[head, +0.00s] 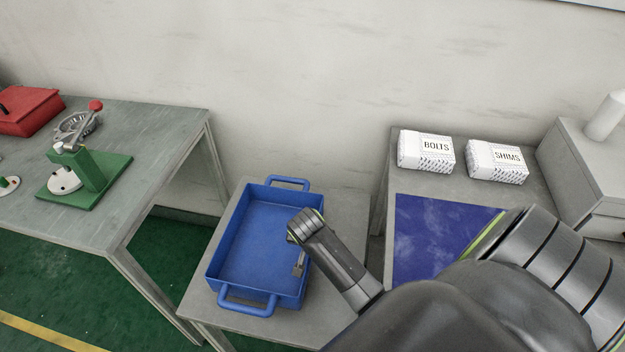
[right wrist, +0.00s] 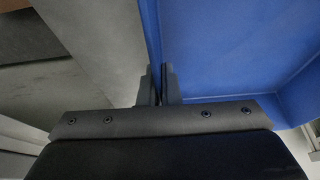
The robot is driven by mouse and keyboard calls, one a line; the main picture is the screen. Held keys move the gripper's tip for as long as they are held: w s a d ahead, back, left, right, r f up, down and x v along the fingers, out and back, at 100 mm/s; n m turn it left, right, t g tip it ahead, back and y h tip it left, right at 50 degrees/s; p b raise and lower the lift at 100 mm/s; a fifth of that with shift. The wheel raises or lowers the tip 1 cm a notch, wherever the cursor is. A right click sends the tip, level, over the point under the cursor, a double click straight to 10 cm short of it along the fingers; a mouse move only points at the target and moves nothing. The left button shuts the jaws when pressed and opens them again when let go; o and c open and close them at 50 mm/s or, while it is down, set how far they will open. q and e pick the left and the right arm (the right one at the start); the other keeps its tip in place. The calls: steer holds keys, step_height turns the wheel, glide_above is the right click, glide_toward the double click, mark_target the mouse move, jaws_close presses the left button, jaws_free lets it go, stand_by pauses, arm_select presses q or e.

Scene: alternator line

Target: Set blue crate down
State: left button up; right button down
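The blue crate (head: 252,245) is an open, empty tray with a looped handle at each short end. It is over the small grey table (head: 232,325) in the middle of the head view. I cannot tell whether its bottom touches the tabletop. My right gripper (head: 299,264) is at the crate's right long wall, partly hidden by my arm. In the right wrist view, the two fingers of my right gripper (right wrist: 158,88) are close together, one on each side of the blue crate's wall (right wrist: 225,45). My left gripper is out of view.
A left bench (head: 150,122) holds a green press (head: 95,175) and a red box (head: 28,112). The right bench holds a BOLTS box (head: 426,151), a SHIMS box (head: 497,161) and a blue mat (head: 430,235). A wall (head: 300,80) stands behind.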

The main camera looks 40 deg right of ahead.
steer(key=shift+w+f, duration=0.1)
steer(key=shift+f, duration=1.25)
steer(key=c, duration=2.1)
jaws_free()
steer(key=shift+f, duration=0.2)
steer(key=o, duration=0.5)
steer(key=shift+c, duration=0.2)
steer(key=v, duration=1.2)
steer(key=shift+s+r, duration=0.15)
steer(key=shift+s, duration=0.05)
